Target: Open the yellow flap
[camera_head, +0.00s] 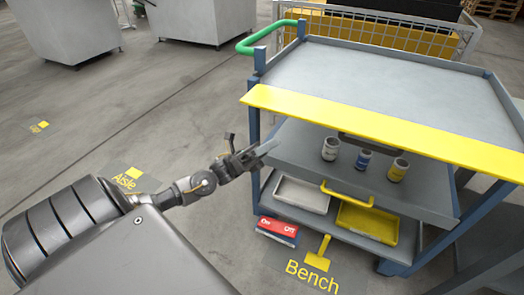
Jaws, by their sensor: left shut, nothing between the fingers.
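The yellow flap (385,128) is a long flat strip along the front top edge of the grey and blue cart. It sticks out from that edge, and the middle shelf below it shows. My left gripper (262,152) is shut and empty. It is below the flap's left end, by the left front corner of the middle shelf, and looks apart from the flap. My right gripper is not in view.
Three small cans, including a blue one (363,159), stand on the middle shelf (310,160). A yellow handle (345,194) is on its front. White (302,194) and yellow (368,222) trays sit below. A red box (278,230) is at the lower left. Floor to the left is clear.

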